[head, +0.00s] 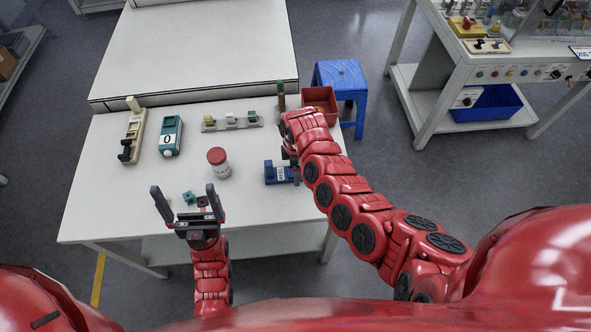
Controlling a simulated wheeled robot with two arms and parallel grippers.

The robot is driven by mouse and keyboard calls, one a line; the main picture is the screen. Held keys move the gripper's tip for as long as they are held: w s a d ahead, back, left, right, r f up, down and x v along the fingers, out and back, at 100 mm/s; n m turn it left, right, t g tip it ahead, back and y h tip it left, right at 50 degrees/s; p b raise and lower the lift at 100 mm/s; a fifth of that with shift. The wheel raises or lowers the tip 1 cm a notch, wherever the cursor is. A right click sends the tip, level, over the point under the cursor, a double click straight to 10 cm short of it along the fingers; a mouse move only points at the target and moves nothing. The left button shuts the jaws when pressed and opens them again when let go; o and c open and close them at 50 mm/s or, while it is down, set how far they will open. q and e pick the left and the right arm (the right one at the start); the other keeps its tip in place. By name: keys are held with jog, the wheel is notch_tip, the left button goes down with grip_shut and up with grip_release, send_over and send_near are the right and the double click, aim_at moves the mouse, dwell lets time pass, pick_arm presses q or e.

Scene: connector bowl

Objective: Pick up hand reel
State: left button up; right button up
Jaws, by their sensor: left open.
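I cannot tell for certain which thing is the hand reel. A cylinder with a red top and a pale, labelled side (219,163) stands upright near the middle of the white table. A blue device with a white label (279,173) lies to its right. My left gripper (183,189) is open, its two dark fingers spread and pointing away from me, at the table's front left. A small teal piece (188,197) shows between its fingers, not gripped. My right gripper (290,150) is beside the blue device, mostly hidden by its own red arm.
On the white table (110,205) stand a beige device (134,130), a teal device marked 0 (170,136) and a strip with small connectors (231,121). A red bin (320,100) is at the back right. A blue stool (341,75) stands beyond.

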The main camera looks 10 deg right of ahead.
jog(key=shift+f, duration=0.4)
jog(key=c, duration=1.5)
jog(key=shift+r, duration=0.1)
grip_shut()
jog(key=shift+w+r, duration=0.1)
